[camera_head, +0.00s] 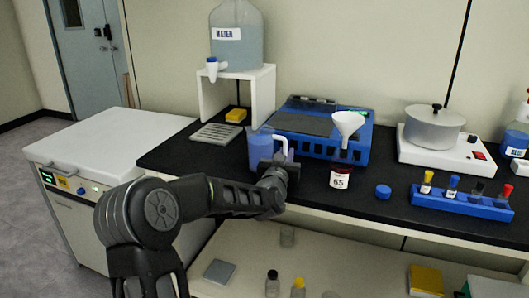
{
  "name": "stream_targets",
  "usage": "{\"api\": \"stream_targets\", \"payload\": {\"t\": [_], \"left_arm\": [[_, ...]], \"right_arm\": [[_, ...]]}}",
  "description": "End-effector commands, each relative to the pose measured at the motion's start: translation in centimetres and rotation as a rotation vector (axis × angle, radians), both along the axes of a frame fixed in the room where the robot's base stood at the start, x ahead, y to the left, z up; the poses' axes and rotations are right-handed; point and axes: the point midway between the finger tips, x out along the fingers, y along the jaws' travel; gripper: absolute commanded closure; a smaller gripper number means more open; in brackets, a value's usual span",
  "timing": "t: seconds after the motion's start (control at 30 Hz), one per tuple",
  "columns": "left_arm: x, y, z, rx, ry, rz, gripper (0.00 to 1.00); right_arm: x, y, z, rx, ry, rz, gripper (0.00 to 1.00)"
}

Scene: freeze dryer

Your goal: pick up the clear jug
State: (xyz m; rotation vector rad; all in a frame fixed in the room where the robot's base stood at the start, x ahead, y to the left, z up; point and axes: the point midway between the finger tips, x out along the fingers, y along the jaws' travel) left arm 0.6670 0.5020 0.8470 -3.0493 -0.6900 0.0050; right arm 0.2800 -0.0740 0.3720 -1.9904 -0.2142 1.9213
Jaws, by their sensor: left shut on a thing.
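The clear jug (260,150) looks bluish and translucent, with a pale handle on its right side. My left gripper (279,166) is at the jug's handle side and shut on the jug. The gripper hides the lower part of the handle, and its fingertips are hard to make out. I cannot tell whether the jug's base touches the bench. My right gripper is not in view.
A labelled jar (340,178) and a blue cap (383,192) stand close to the right. Behind are a blue device (290,123) with a white funnel (347,124), and a water tank (237,40) on a white stand. A blue rack (460,203) is farther right.

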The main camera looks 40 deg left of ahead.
Motion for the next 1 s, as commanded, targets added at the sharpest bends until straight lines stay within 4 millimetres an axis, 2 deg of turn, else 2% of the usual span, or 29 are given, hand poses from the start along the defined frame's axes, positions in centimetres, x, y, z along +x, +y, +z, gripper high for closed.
{"api": "stream_targets", "payload": {"t": [0.6, 1.0], "left_arm": [[-0.1, -0.1, 0.2, -0.001, 0.000, -0.001, 1.00], [-1.1, -0.6, 1.4, 0.001, -0.002, -0.001, 1.00]], "right_arm": [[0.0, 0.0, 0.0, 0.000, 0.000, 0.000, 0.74], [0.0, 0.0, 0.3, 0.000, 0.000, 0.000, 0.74]]}}
